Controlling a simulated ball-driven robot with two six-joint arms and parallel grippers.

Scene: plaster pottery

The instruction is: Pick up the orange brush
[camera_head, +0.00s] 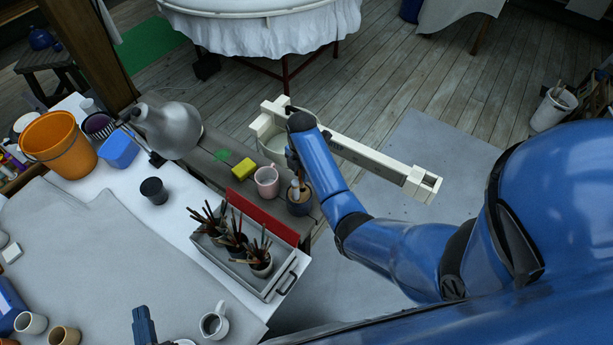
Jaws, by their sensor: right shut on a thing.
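My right gripper (293,160) is over a dark blue cup (299,205) on the grey bench and is largely hidden behind my own blue forearm. It is shut on a thin tan-orange handle, which looks like the orange brush (299,184). The brush stands roughly upright, its lower part in or just above the cup; I cannot tell which. Its top is hidden by the gripper. My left gripper (145,326) shows only as a blue piece at the bottom edge, over the grey cloth; its jaw opening cannot be made out.
A pink mug (267,181) and a yellow sponge (243,169) stand left of the cup. A white mug (214,322) is near my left gripper. A long cream beam (365,155) lies behind.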

